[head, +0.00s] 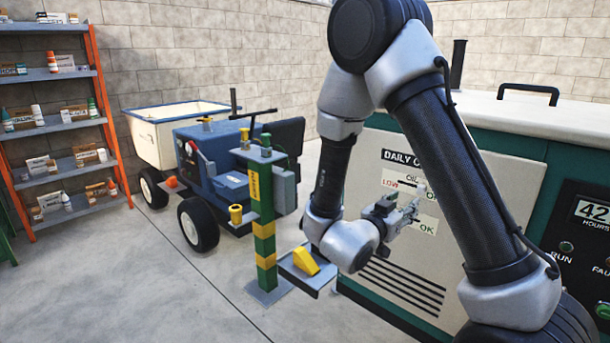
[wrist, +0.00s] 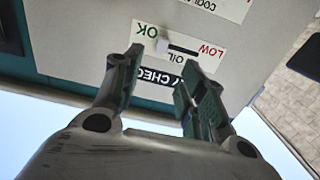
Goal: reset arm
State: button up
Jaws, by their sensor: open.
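My gripper (head: 396,213) is in front of the generator's pale door panel (head: 483,190), near the "DAILY CHECK" labels. In the wrist view my gripper (wrist: 160,75) has its two fingers spread, with nothing between them. Beyond the fingertips is the oil label (wrist: 205,50) with LOW and OK marks and a small pale slider knob (wrist: 162,45) towards the OK end. I cannot tell whether the fingers touch the panel. My arm bends down in front of the generator and hides part of it.
A green post (head: 264,215) with yellow bands stands left of my gripper, beside a small tray (head: 300,275) holding a yellow wedge (head: 306,261). Behind are a blue cart (head: 215,165) and a shelf rack (head: 60,125). The floor at front left is clear.

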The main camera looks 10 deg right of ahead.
jog(key=w+a+f+n+g+y, duration=0.1)
jog(key=a+f+y, duration=0.2)
jog(key=f, duration=0.2)
jog(key=w+a+f+n+y, duration=0.2)
jog(key=f+y, duration=0.2)
jog(key=f, duration=0.2)
jog(key=s+a+f+n+g+y, duration=0.2)
jog(key=s+a+n+g+y, duration=0.2)
jog(key=a+y, duration=0.5)
jog(key=s+d+r+n+g, duration=0.3)
jog(key=s+r+n+g, duration=0.15)
jog(key=s+r, duration=0.8)
jog(key=s+d+r+m+t+h, duration=0.1)
jog(key=s+d+r+t+h, duration=0.1)
jog(key=s+d+r, duration=0.6)
jog(key=d+r+t, duration=0.1)
jog(key=d+r, duration=0.3)
jog(key=shift+s, duration=0.25)
